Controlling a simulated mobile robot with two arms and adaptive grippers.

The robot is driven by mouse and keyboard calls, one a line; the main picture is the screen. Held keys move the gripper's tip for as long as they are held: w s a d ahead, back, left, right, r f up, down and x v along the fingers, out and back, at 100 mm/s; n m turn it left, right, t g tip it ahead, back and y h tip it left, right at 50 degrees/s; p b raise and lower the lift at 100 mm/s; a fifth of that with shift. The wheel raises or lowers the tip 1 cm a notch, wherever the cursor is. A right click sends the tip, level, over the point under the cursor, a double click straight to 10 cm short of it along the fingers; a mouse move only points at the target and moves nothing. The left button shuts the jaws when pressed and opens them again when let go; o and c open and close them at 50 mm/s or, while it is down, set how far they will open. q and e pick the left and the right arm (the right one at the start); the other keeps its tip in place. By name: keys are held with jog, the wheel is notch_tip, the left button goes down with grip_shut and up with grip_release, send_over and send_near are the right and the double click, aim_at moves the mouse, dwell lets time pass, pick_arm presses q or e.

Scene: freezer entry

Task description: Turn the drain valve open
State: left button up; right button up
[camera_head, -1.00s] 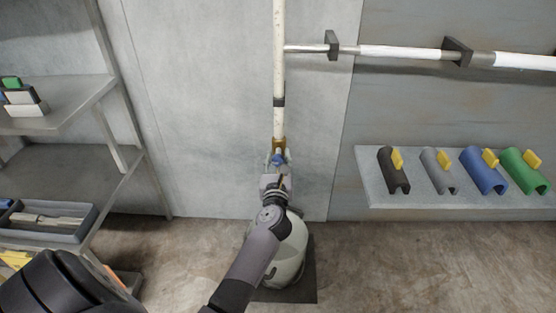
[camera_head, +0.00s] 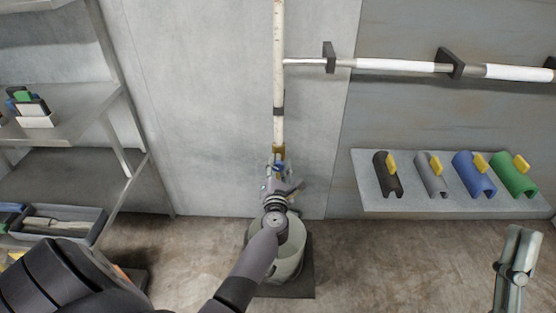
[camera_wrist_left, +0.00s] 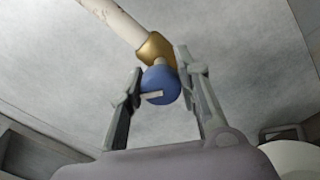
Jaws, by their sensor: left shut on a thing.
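The drain valve has a brass body (camera_head: 279,151) at the lower end of the vertical white pipe (camera_head: 279,75). Its blue round knob (camera_wrist_left: 161,84) with a pale bar mark sits between the fingers of my left gripper (camera_wrist_left: 165,95) in the left wrist view. The left gripper is shut on the knob. In the head view my left gripper (camera_head: 276,170) covers most of the knob. My right gripper (camera_head: 512,265) shows at the lower right, away from the valve; its fingertips are not clear enough to tell its state.
A pale bucket (camera_head: 290,265) stands on a dark mat (camera_head: 307,281) below the valve. A wall shelf (camera_head: 367,195) at right holds several half-round covers. A rack (camera_head: 75,112) with a tray (camera_head: 98,225) stands at left. A horizontal pipe (camera_head: 395,66) crosses the right wall.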

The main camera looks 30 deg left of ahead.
pick_arm(q)
jog(key=m+p, duration=0.2)
jog(key=shift+d+r+m, duration=0.1)
jog(key=shift+r+m, duration=0.1)
jog(key=shift+m, duration=0.2)
jog(key=m+p, duration=0.1)
jog(key=m, duration=0.1)
jog(key=shift+w+f+m+p, duration=0.1)
jog(key=shift+m+p, duration=0.2)
jog(key=shift+p, duration=0.05)
pick_arm(e)
jog(key=w+f+g+h, duration=0.45)
jog(key=f+g, duration=0.55)
jog(key=f, duration=0.5)
pick_arm(q)
jog(key=m+p, duration=0.1)
jog(key=m, duration=0.1)
jog(key=shift+m, duration=0.3)
jog(key=m+p, duration=0.2)
jog(key=m, duration=0.1)
jog(key=shift+f, duration=0.2)
jog(key=shift+c, duration=0.2)
jog(key=shift+o, duration=0.2)
pick_arm(e)
jog(key=s+d+f+g+h, duration=0.2)
jog(key=s+d+f+g, duration=0.3)
jog(key=s+f+g, duration=0.4)
jog(key=shift+s+d+f+m, duration=0.15)
jog(key=shift+s+f+m, duration=0.3)
jog(key=shift+f, duration=1.3)
